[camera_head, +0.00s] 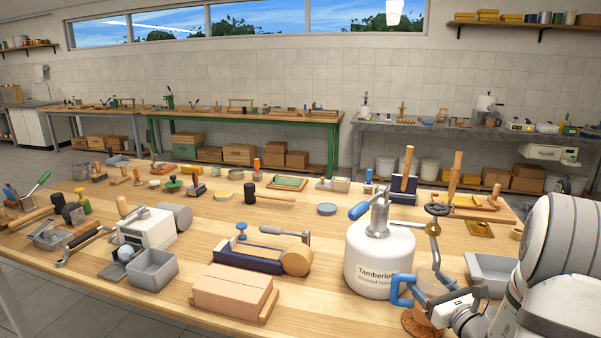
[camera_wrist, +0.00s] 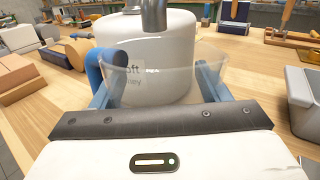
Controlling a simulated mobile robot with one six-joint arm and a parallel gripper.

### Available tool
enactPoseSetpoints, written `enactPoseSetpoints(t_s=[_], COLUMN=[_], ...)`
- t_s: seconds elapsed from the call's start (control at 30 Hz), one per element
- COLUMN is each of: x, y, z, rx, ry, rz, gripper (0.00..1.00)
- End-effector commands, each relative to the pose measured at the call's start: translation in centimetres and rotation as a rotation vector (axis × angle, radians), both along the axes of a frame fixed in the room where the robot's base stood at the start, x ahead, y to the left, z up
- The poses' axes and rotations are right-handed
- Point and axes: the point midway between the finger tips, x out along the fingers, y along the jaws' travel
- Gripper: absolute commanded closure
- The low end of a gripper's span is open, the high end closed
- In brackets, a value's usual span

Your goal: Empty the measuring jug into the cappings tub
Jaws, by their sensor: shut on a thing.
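The measuring jug (camera_head: 423,292) is clear, with a blue handle, at the lower right of the head view. In the wrist view its clear wall (camera_wrist: 66,92) and blue handle (camera_wrist: 108,68) show in front of a white canister. My gripper (camera_head: 447,298) is shut on the jug, its blue fingers (camera_wrist: 153,88) at either side of it. The jug looks upright above a brown round mat (camera_head: 416,326); I cannot tell whether they touch. A grey open tub (camera_head: 490,268) stands behind my arm, partly hidden. Another grey tub (camera_head: 152,270) stands at left. Neither has a readable label.
The white canister (camera_head: 376,258) with a blue-handled top stands close left of the jug. A crank-like metal tool (camera_head: 437,232) rises just behind it. Tan blocks (camera_head: 232,290) and a blue-based press (camera_head: 262,252) lie left. Some bare wood is free mid-table.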

Motion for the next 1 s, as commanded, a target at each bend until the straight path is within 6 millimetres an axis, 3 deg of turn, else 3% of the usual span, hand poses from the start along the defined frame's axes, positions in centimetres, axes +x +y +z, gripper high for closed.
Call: enactPoseSetpoints(t_s=[1.0], x=[0.0], y=[0.0], z=[-3.3], rx=[0.001], ry=[0.003], rz=[0.001], gripper=[1.00])
